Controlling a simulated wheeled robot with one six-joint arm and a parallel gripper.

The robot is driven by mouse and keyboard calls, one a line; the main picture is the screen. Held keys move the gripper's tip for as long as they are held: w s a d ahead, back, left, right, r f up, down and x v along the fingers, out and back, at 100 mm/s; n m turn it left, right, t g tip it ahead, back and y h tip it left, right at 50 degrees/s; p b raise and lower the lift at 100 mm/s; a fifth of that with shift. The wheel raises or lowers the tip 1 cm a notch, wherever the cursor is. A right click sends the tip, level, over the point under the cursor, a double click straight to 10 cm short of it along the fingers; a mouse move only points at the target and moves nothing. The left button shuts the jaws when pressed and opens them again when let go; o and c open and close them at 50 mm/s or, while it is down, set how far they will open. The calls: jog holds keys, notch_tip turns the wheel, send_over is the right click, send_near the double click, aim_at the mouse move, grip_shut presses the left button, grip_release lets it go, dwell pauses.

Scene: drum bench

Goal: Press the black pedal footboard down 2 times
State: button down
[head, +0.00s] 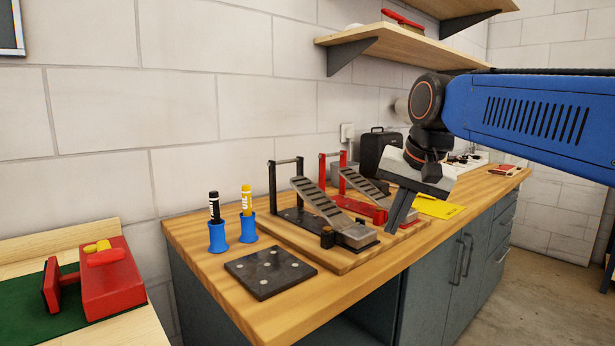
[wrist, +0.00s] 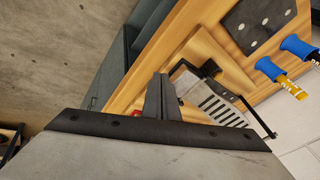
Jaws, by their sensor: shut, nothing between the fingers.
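The black pedal has a black upright frame (head: 272,190) and a grey slatted footboard (head: 318,203), which slopes down toward the bench's front edge. In the wrist view its footboard (wrist: 213,102) lies just right of my fingers. My gripper (head: 391,229) is shut and empty, fingers pointing down, to the right of the black pedal's low end. My fingers also show in the wrist view (wrist: 158,80). In the head view a gap shows between fingers and footboard; the exact height is hard to tell.
A red pedal (head: 378,213) stands behind, partly hidden by my gripper. A black plate (head: 270,272) and two blue cups (head: 218,237) (head: 248,228) holding markers are on the left. A yellow sheet (head: 438,207) lies to the right. A shelf (head: 395,47) hangs above.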

aim_at(304, 185)
jog(key=w+a+r+m, duration=0.2)
jog(key=w+a+r, duration=0.4)
jog(key=w+r, duration=0.2)
jog(key=w+a+r+m+y, duration=0.1)
jog(key=w+a+r+m, duration=0.2)
jog(key=w+a+r, duration=0.3)
jog(key=w+r, duration=0.2)
jog(key=w, duration=0.3)
jog(key=shift+w+a+r+m+g+y, duration=0.2)
jog(key=shift+r+m+g+y, duration=0.1)
jog(key=shift+r, duration=0.1)
jog(key=x, duration=1.4)
